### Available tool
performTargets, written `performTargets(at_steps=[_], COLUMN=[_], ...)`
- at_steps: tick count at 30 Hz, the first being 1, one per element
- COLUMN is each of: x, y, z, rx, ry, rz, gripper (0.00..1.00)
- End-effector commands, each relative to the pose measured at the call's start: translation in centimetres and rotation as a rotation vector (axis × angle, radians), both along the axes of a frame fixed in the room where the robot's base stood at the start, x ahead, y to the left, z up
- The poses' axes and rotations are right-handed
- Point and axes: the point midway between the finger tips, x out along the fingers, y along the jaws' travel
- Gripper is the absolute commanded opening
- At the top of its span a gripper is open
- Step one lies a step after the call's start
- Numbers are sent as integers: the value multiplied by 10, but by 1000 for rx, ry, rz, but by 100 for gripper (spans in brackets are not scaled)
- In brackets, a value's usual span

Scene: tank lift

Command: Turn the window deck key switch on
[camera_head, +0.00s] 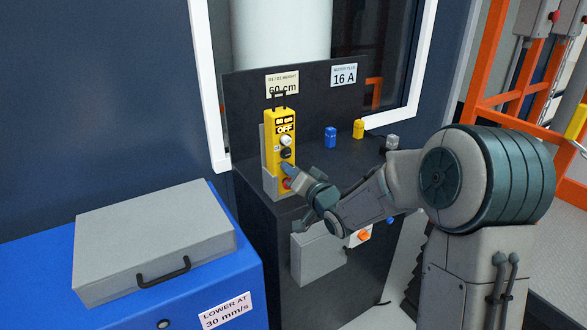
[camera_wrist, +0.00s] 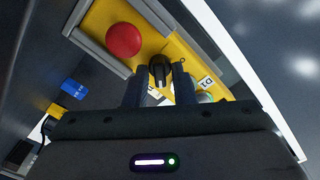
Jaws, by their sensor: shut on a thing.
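The yellow control box (camera_head: 270,130) stands upright in a grey holder on the dark deck by the window. Its face carries an "OFF" label, a pale knob, a dark knob and a red button low down. In the wrist view a black switch knob (camera_wrist: 159,71) on the yellow face sits between my two fingers. My gripper (camera_wrist: 158,78) is shut on this knob; in the head view my gripper (camera_head: 289,172) reaches the box's lower face from the right and hides part of it. The red button (camera_wrist: 123,40) is beside the knob, apart from my fingers. The knob's exact turn is unclear.
A blue block (camera_head: 330,137) and a yellow block (camera_head: 358,129) stand on the deck to the right. A dark back panel (camera_head: 315,95) bears "60 cm" and "16 A" labels. A grey case (camera_head: 150,240) lies on the blue cabinet (camera_head: 60,270) at the left.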

Motion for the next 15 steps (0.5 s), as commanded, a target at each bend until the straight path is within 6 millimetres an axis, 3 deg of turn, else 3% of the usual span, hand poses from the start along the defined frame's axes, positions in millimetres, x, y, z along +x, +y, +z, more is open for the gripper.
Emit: performTargets(at_steps=[15], x=[1], y=[-2], z=[1], rx=[405], ry=[274], rz=[-4], gripper=[0])
